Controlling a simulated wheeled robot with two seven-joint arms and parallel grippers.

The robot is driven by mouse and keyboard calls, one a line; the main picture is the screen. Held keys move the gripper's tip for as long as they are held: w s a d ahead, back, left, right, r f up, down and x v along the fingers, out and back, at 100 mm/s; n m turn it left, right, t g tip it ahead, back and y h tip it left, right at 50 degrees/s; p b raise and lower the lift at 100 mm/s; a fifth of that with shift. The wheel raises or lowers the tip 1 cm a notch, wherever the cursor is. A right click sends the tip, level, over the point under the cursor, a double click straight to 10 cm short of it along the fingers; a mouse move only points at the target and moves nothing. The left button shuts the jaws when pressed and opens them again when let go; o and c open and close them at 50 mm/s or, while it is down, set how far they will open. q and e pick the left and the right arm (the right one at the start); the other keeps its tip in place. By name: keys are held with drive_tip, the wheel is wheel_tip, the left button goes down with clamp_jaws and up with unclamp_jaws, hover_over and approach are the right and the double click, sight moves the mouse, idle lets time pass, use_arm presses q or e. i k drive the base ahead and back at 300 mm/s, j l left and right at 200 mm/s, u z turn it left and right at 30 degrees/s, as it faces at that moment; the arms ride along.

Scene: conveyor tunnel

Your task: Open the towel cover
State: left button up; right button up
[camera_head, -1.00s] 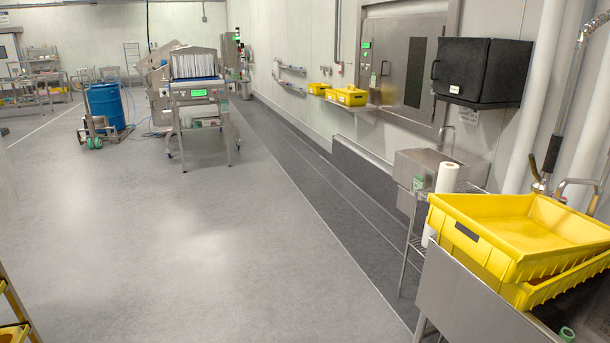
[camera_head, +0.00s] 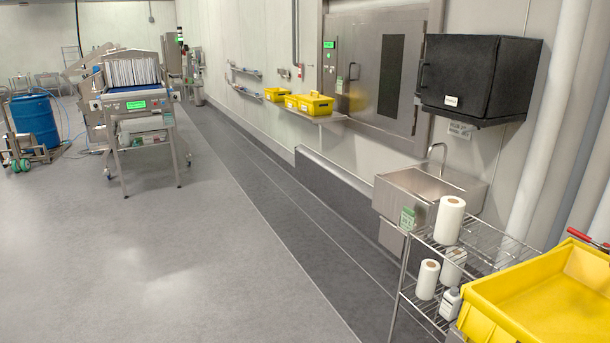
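A black box-shaped cabinet (camera_head: 476,78), which looks like the towel cover, is mounted on the wall at the upper right. Its front is closed. It has a vertical handle at the left edge of its front and a small white label near the bottom. Neither of my grippers is in view.
A steel sink (camera_head: 428,190) is below and left of the cabinet. A wire rack (camera_head: 402,290) with white rolls and a bottle stands in front. A yellow bin (camera_head: 545,300) fills the lower right corner. A conveyor machine (camera_head: 135,105) stands at left. The grey floor (camera_head: 150,265) between is clear.

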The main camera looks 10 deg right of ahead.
sight(456, 71)
drive_tip(key=i+l+u, duration=0.15)
drive_tip(key=i+u, duration=0.25)
drive_tip(key=i, duration=1.05)
drive_tip(key=i+z, duration=0.45)
drive_tip(key=i, duration=0.15)
drive_tip(key=i+j+z, duration=0.2)
drive_tip(key=i+z, duration=0.2)
drive_tip(key=i, duration=0.2)
drive_tip(key=i+l+z, duration=0.1)
drive_tip(key=i+z, duration=0.25)
drive_tip(key=z, duration=0.15)
drive_tip(key=i+j+z, duration=0.1)
drive_tip(key=i+z, duration=0.35)
drive_tip(key=i+j+z, duration=0.15)
drive_tip(key=i+z, duration=0.15)
drive_tip(key=z, duration=0.2)
